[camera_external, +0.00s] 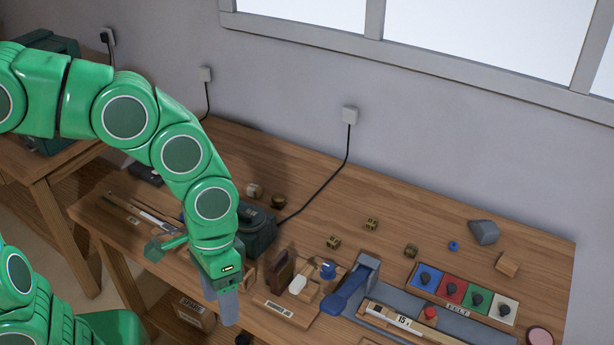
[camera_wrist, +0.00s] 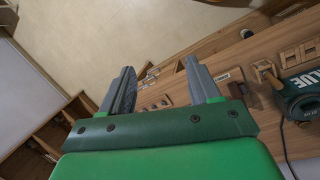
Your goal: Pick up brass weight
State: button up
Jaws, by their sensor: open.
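Several small brass-coloured pieces sit on the bench in the external view: one piece (camera_external: 333,242), a second piece (camera_external: 371,224) and a third piece (camera_external: 411,251) near the middle, and a rounder dark brass piece (camera_external: 278,201) farther left. I cannot tell for sure which is the brass weight. My gripper (camera_external: 220,302) points down near the bench's front edge, to the left of and nearer the camera than these pieces. In the wrist view, my gripper (camera_wrist: 158,68) has its two grey fingers apart, with nothing between them. No brass piece can be made out in that view.
A dark green glue pot (camera_external: 257,233) with a cable stands just behind my gripper; it also shows in the wrist view (camera_wrist: 302,98). A blue-handled tool (camera_external: 347,290), wooden blocks and a felt tray (camera_external: 453,308) crowd the front. The back bench is mostly clear.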

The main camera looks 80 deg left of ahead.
jog(key=w+a+f+n+t+h, duration=0.1)
jog(key=w+a+f+n+h, duration=0.2)
jog(key=w, duration=0.9)
jog(key=w+a+n+t+h, duration=0.1)
jog(key=w+a+n+h, duration=0.3)
jog(key=w, duration=0.8)
jog(key=n+t, duration=0.7)
jog(key=n, duration=0.6)
send_over(370, 221)
jog(key=s+d, duration=0.4)
notch_tip(370, 221, down, 17)
jog(key=a+f+n, duration=0.1)
jog(key=a+f, duration=0.1)
jog(key=a, duration=0.1)
jog(key=s+a+f+n+t, duration=0.1)
jog(key=a+f, duration=0.1)
jog(key=a, duration=0.1)
jog(key=s+a+f+n+t, duration=0.1)
jog(key=a+f, duration=0.1)
jog(key=a, duration=0.2)
jog(key=shift+f, duration=0.4)
jog(key=shift+x, duration=3.85)
jog(key=shift+r+y, duration=0.1)
jog(key=shift+y, duration=0.2)
jog(key=shift+s, duration=0.1)
jog(key=shift+c, duration=0.4)
